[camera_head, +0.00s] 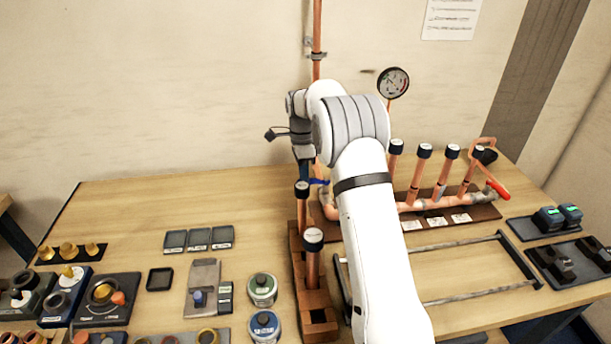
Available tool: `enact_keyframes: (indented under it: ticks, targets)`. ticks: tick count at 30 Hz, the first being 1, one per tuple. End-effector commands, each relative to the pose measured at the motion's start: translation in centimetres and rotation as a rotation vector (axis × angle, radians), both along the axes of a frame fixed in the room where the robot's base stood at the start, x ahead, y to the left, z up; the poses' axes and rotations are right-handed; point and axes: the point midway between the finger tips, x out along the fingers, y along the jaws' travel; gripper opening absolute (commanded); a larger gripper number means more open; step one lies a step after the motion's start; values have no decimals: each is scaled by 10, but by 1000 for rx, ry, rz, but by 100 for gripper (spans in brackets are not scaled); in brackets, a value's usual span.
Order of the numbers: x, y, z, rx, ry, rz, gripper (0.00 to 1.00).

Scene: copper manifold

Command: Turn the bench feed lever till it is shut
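A small blue lever (319,182) shows at the foot of the vertical copper pipe (317,30), left of my white arm. A red lever (498,189) sits at the right end of the copper manifold (430,203). I cannot tell from markings which is the bench feed lever. My gripper (304,183) points down close beside the blue lever, on its left. Whether it touches the lever is unclear. Its fingers are small and partly merged with a black-capped pipe, so their opening cannot be made out. My arm hides part of the manifold and pipe.
A wooden rack (313,299) with capped copper pipes stands in front of my gripper. A pressure gauge (393,83) is behind the manifold. Two tins (262,288) stand left of the rack. The back left of the bench (130,205) is clear.

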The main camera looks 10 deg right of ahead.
Motion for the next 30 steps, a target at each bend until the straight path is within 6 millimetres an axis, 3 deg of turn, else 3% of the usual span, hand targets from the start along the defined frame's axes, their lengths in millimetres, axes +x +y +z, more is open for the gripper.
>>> enact_keyframes:
  ticks: [23,24,30]
  targets:
    - [10,0,3,1,-13,-108,0]
    - [10,-1,3,2,-14,-107,20]
    - [9,-1,2,1,-9,-106,36]
